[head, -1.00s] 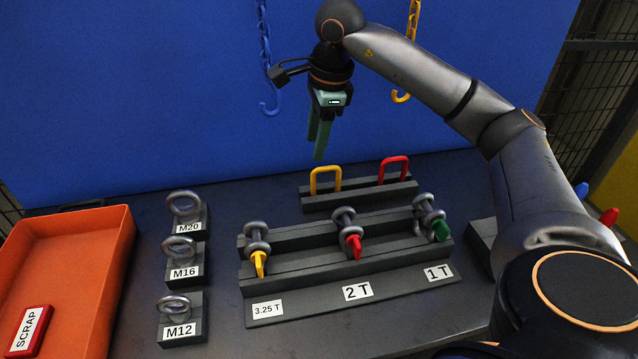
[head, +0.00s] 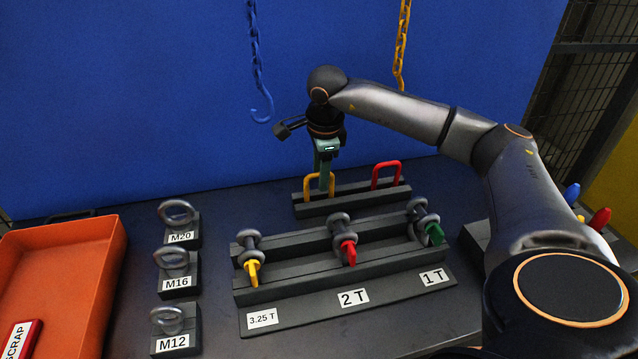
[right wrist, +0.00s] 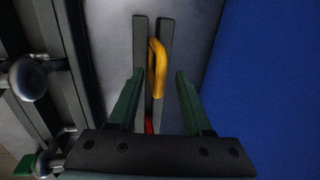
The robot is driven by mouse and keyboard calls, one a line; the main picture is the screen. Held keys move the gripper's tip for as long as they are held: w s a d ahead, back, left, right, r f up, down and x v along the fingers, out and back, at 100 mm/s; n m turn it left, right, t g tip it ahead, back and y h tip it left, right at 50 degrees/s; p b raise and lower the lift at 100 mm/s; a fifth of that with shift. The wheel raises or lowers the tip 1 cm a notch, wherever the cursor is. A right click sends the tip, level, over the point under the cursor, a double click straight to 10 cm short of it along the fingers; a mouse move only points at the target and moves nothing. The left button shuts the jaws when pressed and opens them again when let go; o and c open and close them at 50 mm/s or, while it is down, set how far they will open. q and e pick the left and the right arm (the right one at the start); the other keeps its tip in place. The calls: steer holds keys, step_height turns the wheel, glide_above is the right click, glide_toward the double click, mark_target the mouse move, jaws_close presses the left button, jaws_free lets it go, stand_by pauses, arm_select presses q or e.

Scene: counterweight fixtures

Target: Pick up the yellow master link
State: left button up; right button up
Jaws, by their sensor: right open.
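The yellow master link (head: 307,186) stands upright in the back rack, at its left end. In the right wrist view the yellow link (right wrist: 157,68) lies between the lines of my two fingers, a little beyond their tips. My right gripper (head: 325,178) is open and points down at the yellow link, with a green finger just beside it in the head view. In the right wrist view the right gripper (right wrist: 159,74) has nothing between its fingers that I can see gripped. Whether a finger touches the link is not clear. My left gripper is not in view.
A red link (head: 386,167) stands in the same rack (head: 345,203), to the right. In front is a rack of shackles (head: 350,296) with yellow, red and green pins. Eye bolts (head: 174,257) and an orange bin (head: 118,262) are left. Blue (head: 256,60) and yellow chains (head: 403,45) hang behind.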

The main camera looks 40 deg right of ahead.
steer(key=shift+f, duration=0.55)
jaws_close()
steer(key=shift+w, duration=0.1)
stand_by(0.9)
